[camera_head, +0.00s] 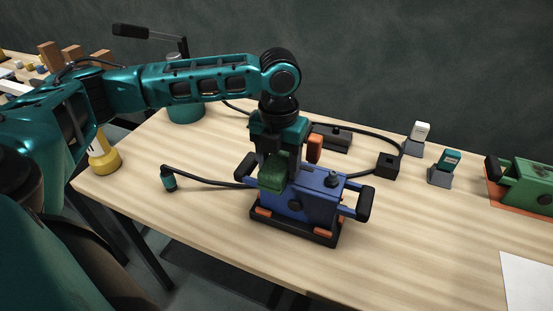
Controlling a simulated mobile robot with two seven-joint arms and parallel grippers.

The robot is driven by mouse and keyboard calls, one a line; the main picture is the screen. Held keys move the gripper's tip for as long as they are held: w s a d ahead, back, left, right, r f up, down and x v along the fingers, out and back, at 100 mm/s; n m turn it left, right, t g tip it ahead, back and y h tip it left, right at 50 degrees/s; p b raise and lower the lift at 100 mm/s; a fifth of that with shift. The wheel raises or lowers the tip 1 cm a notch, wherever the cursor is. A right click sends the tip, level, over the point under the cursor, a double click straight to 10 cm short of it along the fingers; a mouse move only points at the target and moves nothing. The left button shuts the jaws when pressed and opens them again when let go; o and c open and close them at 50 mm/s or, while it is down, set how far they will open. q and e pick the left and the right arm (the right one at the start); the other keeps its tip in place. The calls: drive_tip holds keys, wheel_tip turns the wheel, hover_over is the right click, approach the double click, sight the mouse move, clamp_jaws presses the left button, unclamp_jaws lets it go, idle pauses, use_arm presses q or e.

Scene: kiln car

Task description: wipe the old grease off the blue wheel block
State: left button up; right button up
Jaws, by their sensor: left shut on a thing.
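The blue wheel block (318,208) sits upright in a black tray (310,237) with orange corner pieces, near the front middle of the table. It has black handles on both sides and a small fitting on top. My left gripper (279,166) points down over the block's left part and is shut on a green pad (272,182). The pad overlaps the block's upper left edge in this view; I cannot tell whether it touches. The gripper and pad hide part of the block's top, and no grease can be made out. My right gripper is not in view.
A black hose with a teal nozzle (169,180) curves behind the block to a black box (387,166). A yellow bottle (103,157) and teal pot (186,110) stand left. Two holders (440,177) and a green block (524,186) stand right.

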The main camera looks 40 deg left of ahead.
sight(296, 181)
use_arm(q)
drive_tip(key=shift+w+d, duration=0.25)
drive_tip(key=shift+d, duration=0.75)
drive_tip(key=shift+w+d, duration=0.25)
drive_tip(key=shift+d, duration=0.75)
drive_tip(key=shift+s+a, duration=0.2)
drive_tip(key=shift+a, duration=0.55)
drive_tip(key=shift+s+a, duration=0.2)
drive_tip(key=shift+a, duration=0.55)
drive_tip(key=shift+s+a, duration=0.2)
drive_tip(key=shift+a, duration=0.55)
drive_tip(key=shift+d, duration=0.2)
drive_tip(key=shift+w+d, duration=0.1)
drive_tip(key=shift+w+d+r, duration=0.1)
drive_tip(key=shift+w+d, duration=0.2)
drive_tip(key=shift+d, duration=0.75)
drive_tip(key=shift+w+d, duration=0.25)
drive_tip(key=shift+d, duration=0.8)
